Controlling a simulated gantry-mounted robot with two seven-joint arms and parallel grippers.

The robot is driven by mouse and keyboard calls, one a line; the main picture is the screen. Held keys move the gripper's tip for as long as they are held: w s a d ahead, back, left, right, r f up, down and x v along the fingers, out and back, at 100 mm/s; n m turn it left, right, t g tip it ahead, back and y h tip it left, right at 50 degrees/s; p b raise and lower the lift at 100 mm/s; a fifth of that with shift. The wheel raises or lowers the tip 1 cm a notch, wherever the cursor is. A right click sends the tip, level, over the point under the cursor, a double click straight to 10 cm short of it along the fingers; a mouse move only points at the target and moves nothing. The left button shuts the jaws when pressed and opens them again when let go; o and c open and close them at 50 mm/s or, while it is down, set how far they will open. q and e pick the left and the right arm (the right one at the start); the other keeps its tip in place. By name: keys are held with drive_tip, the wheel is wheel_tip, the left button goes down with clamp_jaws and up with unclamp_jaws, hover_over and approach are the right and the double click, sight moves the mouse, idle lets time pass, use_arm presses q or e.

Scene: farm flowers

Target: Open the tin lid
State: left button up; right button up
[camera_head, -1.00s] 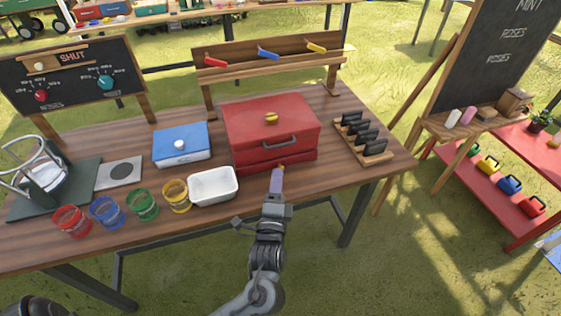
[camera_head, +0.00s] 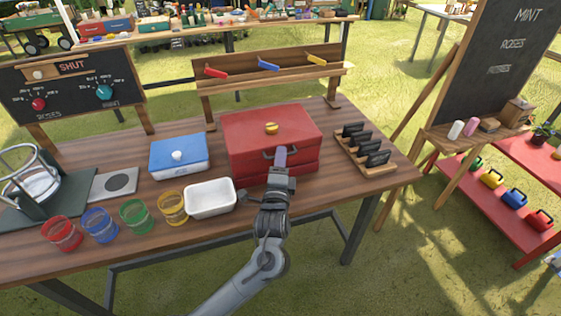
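A red tin (camera_head: 243,125) with a hinged-looking lid, a yellow knob (camera_head: 271,128) on top and a dark front handle (camera_head: 266,154) stands at the middle back of the table. Its lid looks down. My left gripper (camera_head: 280,155) reaches up from the bottom of the view, with its purple fingertip at the handle and covering part of it. Contact with the handle and the finger gap cannot be made out. My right gripper is not in view.
A blue box (camera_head: 181,161) with a white knob and a white tray (camera_head: 210,198) stand left of the tin. Several coloured jars line the front left edge. A rack of black pieces (camera_head: 364,150) stands close on the right. A wooden shelf (camera_head: 275,75) stands behind.

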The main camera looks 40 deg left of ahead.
use_arm(q)
clamp_jaws()
idle(1.5)
